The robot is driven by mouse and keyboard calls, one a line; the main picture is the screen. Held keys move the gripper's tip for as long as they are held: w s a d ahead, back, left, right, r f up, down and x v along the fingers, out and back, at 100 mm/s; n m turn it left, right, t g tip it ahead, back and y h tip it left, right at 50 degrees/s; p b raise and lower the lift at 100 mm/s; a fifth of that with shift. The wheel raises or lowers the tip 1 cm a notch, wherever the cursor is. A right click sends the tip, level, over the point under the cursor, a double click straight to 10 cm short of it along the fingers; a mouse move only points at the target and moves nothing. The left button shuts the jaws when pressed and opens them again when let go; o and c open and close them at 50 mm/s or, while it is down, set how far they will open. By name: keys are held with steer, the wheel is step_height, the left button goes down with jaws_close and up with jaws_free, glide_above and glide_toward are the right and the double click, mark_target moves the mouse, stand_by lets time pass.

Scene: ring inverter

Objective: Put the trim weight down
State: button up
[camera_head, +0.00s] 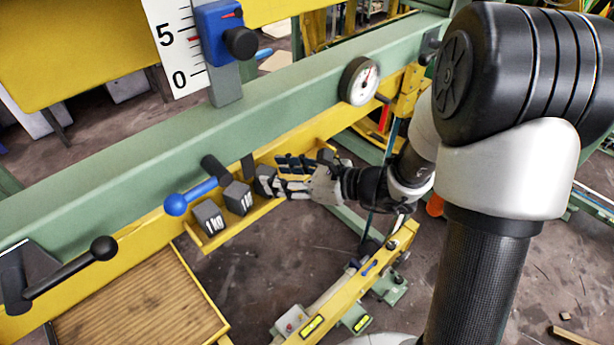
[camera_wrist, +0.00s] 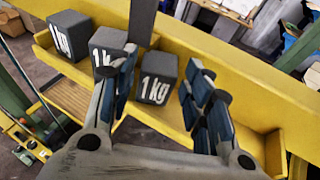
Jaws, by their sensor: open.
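Three dark grey block weights marked "1 kg" sit in a row on a narrow yellow shelf (camera_head: 215,243). In the head view they are the left weight (camera_head: 209,218), the middle weight (camera_head: 238,198) and the right weight (camera_head: 266,182). My gripper (camera_head: 284,175) is open around or just beside the right weight. In the wrist view this weight (camera_wrist: 157,79) shows between the two spread fingers (camera_wrist: 160,66), resting on the shelf (camera_wrist: 175,128). I cannot tell whether a finger touches it. The left finger partly hides the middle weight (camera_wrist: 106,42).
A round gauge (camera_head: 360,81) sits on the green beam. A ribbed wooden tray (camera_head: 140,310) lies below left. The shelf right of my gripper looks bare in the wrist view.

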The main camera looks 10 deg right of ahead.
steer(key=v, duration=0.8)
steer(key=s+a+r+n+g+h, duration=0.1)
steer(key=s+a+n+g+h, duration=0.15)
steer(key=s+n, duration=0.45)
steer(key=s+a+r+n+g+h, duration=0.1)
steer(key=s+a+n+g+h, duration=0.1)
steer(key=s+n+g, duration=0.35)
steer(key=s+d+r+n+t+h, duration=0.3)
steer(key=s+d+n+h, duration=0.4)
steer(key=d+n, duration=0.3)
steer(key=shift+s+r+n+t+h, duration=0.25)
steer(key=shift+r+n+t+h, duration=0.15)
steer(key=shift+n+t, duration=0.55)
steer(key=shift+g, duration=0.25)
step_height(320, 180, down, 25)
steer(key=b, duration=2.5)
